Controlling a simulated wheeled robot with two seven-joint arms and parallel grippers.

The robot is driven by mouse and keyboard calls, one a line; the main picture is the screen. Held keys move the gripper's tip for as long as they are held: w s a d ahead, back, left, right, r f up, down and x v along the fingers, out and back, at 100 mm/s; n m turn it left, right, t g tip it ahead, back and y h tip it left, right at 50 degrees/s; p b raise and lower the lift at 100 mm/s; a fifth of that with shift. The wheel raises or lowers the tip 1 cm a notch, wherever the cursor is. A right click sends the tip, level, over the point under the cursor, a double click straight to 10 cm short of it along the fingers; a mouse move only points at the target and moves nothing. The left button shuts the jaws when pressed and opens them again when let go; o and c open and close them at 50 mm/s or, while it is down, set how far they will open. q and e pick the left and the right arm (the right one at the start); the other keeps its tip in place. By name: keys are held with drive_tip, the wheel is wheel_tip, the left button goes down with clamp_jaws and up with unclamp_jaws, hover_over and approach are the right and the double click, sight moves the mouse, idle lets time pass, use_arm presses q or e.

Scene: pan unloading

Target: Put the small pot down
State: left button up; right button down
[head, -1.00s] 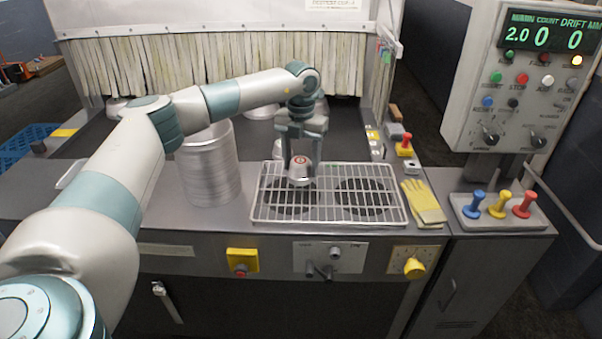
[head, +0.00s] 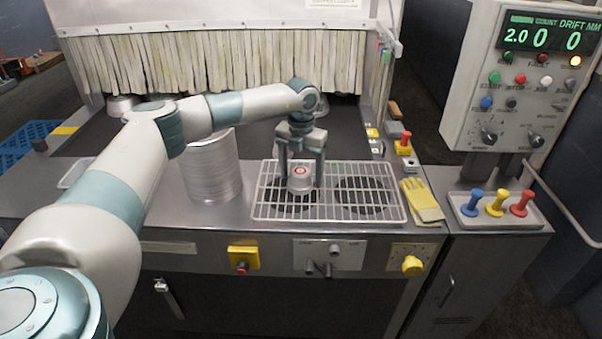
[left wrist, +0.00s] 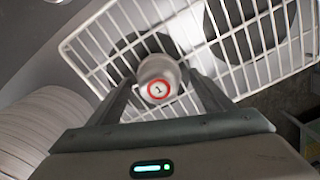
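The small pot (head: 300,182) is a silver metal vessel with a red-ringed "1" label on top. It stands upright on the left half of the white wire rack (head: 330,219), over a dark round opening. My left gripper (head: 301,184) points down from above with its two fingers spread on either side of the pot. In the left wrist view the pot (left wrist: 158,76) sits between the fingers, with a gap showing beside it. My left gripper is open. My right gripper is not in view.
A tall stack of silver pans (head: 210,170) stands left of the rack. Yellow gloves (head: 422,200) lie to its right. The rack's right half (head: 362,190) is clear. A strip curtain (head: 220,62) hangs behind the dark belt. A control panel (head: 520,85) stands at the right.

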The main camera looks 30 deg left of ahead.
sight(301, 171)
use_arm(q)
drive_tip(key=shift+r, duration=0.6)
wheel_tip(301, 171, up, 9)
drive_tip(key=b, duration=0.4)
drive_tip(key=shift+r, duration=1.05)
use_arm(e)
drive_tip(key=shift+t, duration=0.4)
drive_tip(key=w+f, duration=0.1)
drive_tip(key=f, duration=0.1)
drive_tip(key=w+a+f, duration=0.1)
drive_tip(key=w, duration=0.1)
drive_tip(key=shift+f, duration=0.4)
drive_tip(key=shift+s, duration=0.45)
